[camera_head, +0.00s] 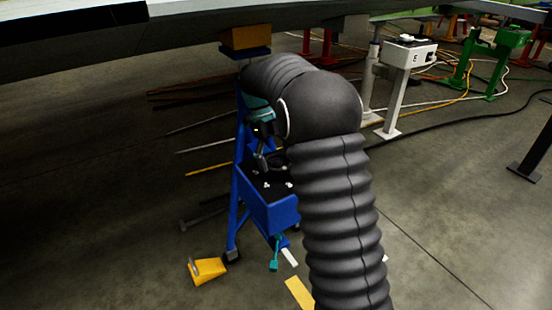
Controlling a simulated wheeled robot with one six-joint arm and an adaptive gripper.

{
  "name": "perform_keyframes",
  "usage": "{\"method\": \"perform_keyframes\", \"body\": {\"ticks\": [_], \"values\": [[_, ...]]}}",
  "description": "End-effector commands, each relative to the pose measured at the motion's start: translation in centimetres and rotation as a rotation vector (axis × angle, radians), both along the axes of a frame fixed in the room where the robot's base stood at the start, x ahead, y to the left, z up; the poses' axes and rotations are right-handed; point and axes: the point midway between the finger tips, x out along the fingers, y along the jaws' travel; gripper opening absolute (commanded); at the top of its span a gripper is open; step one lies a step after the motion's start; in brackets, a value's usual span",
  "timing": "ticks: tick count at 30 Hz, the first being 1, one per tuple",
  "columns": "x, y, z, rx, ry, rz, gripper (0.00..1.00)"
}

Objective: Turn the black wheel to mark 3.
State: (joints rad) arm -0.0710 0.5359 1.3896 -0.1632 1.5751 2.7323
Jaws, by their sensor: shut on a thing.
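The black wheel (279,167) is small and dark, on the black top panel of a blue stand (268,208). My arm hides part of it. My gripper (263,163) points down at the wheel from the left and is shut on it; the fingertips are small and partly in shadow. Small white marks (267,185) show on the panel in front of the wheel. Their numbers are too small to read, so I cannot tell which mark the wheel points to.
A large wing panel (190,40) hangs low over the stand. A yellow wedge (207,270) lies on the floor by the stand's foot. A teal lever (274,254) hangs below the blue box. A white box on a post (408,52) and cables stand behind. The right floor is mostly clear.

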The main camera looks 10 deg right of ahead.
Motion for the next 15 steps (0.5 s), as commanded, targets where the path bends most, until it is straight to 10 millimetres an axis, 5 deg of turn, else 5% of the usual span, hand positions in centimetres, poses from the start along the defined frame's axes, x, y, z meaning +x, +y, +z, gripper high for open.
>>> {"method": "perform_keyframes", "body": {"ticks": [15], "values": [[0.25,0.15,0.55,0.000,-0.001,0.001,1.00]]}}
